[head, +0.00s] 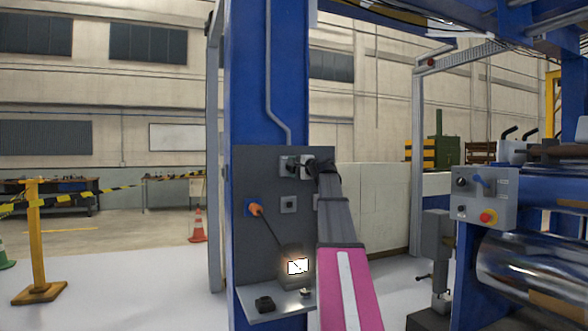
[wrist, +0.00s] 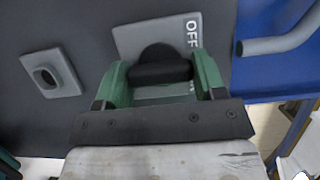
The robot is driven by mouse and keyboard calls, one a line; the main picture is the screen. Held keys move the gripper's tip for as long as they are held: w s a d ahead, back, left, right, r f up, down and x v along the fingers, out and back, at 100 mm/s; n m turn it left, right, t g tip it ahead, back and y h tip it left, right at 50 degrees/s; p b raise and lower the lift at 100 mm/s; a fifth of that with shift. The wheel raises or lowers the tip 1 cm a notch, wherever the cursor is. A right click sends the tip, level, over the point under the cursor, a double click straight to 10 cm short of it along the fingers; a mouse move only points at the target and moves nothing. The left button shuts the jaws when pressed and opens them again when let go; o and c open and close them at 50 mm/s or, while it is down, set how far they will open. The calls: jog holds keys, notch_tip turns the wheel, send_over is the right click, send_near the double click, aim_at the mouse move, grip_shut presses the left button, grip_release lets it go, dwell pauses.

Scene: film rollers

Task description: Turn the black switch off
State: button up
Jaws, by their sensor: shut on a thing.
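The black switch (wrist: 160,66) is a rounded dark knob on a light grey plate (wrist: 130,38) with white "OFF" lettering beside it. My gripper (wrist: 162,70) has its green fingers on either side of the knob and is shut on it. The lower part of the knob and some of the lettering are hidden by the gripper. In the head view my gripper (head: 308,166) is at the upper part of the dark panel (head: 262,175), reaching in from the right. It partly covers the switch plate there.
A grey socket-like fitting (wrist: 50,75) is beside the switch plate. Lower on the panel are an orange plug (head: 256,210) with a cable and a bright lit screen (head: 298,266). A small shelf (head: 285,302) juts out below.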

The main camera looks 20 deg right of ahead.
jog(key=n+g+h, duration=0.1)
jog(key=n, duration=0.3)
jog(key=n+g+h, duration=0.1)
jog(key=n, duration=0.2)
jog(key=shift+h, duration=0.3)
jog(key=shift+n, duration=0.3)
jog(key=o, duration=0.9)
jog(key=shift+r, duration=0.1)
jog(key=shift+s, duration=0.1)
jog(key=v, duration=1)
jog(key=shift+s+r, duration=0.25)
jog(key=shift+s, duration=0.05)
